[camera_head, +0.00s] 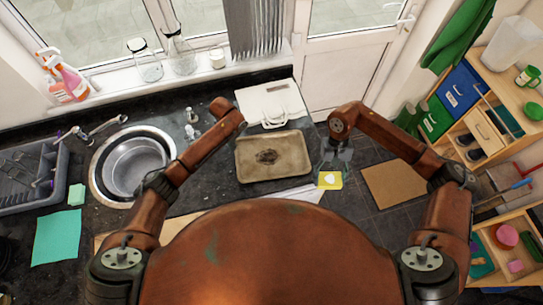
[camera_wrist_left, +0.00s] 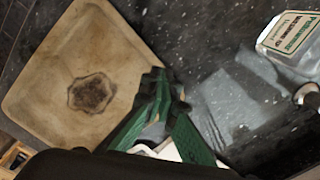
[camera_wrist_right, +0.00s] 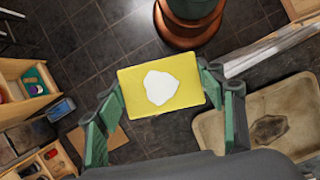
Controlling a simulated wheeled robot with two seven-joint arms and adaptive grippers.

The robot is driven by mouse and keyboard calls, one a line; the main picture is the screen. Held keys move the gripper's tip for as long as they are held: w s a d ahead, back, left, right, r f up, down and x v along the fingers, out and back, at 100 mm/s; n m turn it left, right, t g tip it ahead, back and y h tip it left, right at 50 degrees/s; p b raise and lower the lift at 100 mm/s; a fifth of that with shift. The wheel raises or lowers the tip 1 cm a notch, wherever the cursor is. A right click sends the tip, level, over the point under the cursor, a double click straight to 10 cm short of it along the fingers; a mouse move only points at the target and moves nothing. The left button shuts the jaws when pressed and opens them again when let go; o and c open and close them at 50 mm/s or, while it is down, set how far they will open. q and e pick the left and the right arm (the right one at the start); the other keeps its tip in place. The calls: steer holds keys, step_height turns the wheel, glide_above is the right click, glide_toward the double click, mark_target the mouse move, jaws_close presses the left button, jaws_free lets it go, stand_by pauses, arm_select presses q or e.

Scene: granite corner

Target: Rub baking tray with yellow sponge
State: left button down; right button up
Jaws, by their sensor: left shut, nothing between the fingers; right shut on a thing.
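The baking tray (camera_head: 290,153) lies on the dark counter, beige with a dark burnt stain (camera_head: 267,157) near its middle. The tray also shows in the left wrist view (camera_wrist_left: 50,75) and at the right of the right wrist view (camera_wrist_right: 210,135). My right gripper (camera_head: 332,168) is shut on the yellow sponge (camera_head: 329,181), right of the tray and apart from it. In the right wrist view the sponge (camera_wrist_right: 135,105) sits between the green fingers, with a white patch on its face. My left gripper (camera_wrist_left: 165,125) is shut and empty, beside the tray's edge; the head view hides its fingers behind the arm.
A white board (camera_head: 284,100) lies behind the tray. The round sink (camera_head: 130,167), tap (camera_head: 100,128) and dish rack (camera_head: 25,180) are at the left. A labelled bottle (camera_wrist_left: 290,40) stands near my left gripper. Shelves with drawers (camera_head: 485,135) stand at the right, beyond the open floor.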

arm_select(q)
step_height(320, 180, up, 12)
stand_by(0.5)
